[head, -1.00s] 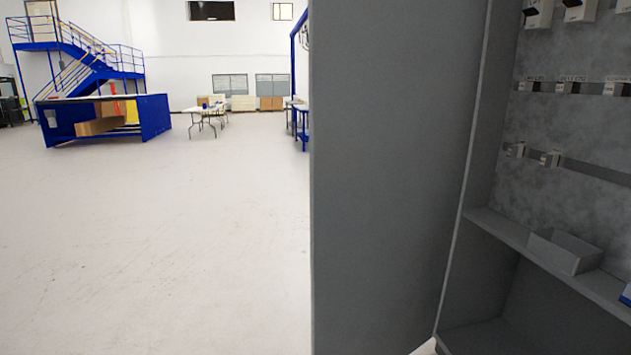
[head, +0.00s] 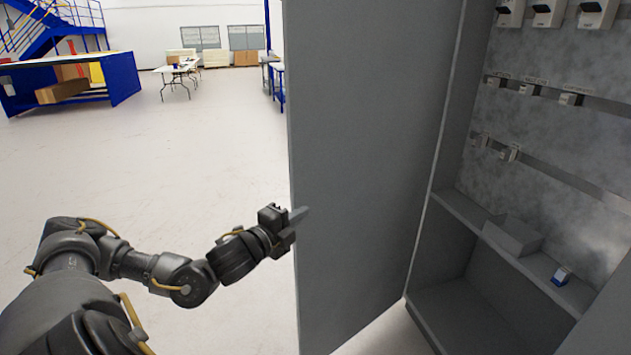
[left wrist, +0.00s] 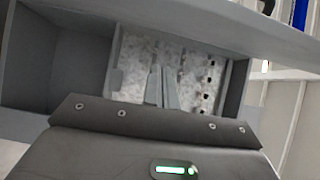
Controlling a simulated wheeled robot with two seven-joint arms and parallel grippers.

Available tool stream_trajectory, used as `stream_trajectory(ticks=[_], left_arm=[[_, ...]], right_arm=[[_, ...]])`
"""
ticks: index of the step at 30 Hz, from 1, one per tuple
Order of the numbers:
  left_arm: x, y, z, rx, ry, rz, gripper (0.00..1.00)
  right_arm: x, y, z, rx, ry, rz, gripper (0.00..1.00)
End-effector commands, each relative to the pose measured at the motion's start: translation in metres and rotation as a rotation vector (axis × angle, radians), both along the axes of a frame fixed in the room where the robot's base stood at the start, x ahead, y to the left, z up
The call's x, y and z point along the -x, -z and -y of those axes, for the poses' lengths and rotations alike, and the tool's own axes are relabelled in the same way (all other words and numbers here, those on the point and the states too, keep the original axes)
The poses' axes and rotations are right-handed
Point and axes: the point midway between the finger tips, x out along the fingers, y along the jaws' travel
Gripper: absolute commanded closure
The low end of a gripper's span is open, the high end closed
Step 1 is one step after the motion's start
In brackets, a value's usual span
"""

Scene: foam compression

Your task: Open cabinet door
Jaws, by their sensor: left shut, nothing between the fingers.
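The grey cabinet door (head: 370,120) stands swung open in the head view, its inner face towards me and its free edge on the left. The grey cabinet (head: 457,290) is open to its right, with the inside showing. My left gripper (head: 300,214) is shut and empty. Its fingertips overlap the door's face just inside the free edge, at about mid-height; I cannot tell whether they touch it. In the left wrist view the closed fingers (left wrist: 162,86) show in front of the cabinet's interior. My right gripper is not in view.
A grey panel (head: 608,315) stands at the lower right. Open floor (head: 170,165) lies left of the door; tables stand far back.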

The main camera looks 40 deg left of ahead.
Motion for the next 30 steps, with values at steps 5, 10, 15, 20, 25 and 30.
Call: stream_trajectory(ticks=[5,10,15,20,25,30], left_arm=[[0.000,-0.006,-0.002,-0.015,0.001,0.010,1.00],[-0.013,-0.009,-0.002,-0.014,0.000,0.013,1.00],[-0.044,-0.011,-0.002,-0.012,-0.001,0.014,1.00],[-0.078,-0.011,-0.002,-0.012,-0.001,0.012,1.00],[-0.103,-0.009,-0.011,-0.017,-0.003,0.008,1.00],[-0.107,-0.007,-0.032,-0.015,-0.002,0.007,1.00]], right_arm=[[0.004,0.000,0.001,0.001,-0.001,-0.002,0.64],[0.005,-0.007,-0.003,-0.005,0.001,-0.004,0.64],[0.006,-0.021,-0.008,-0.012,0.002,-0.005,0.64],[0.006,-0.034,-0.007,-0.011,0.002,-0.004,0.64],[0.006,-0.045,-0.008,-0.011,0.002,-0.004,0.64],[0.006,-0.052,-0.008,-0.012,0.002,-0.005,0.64]])
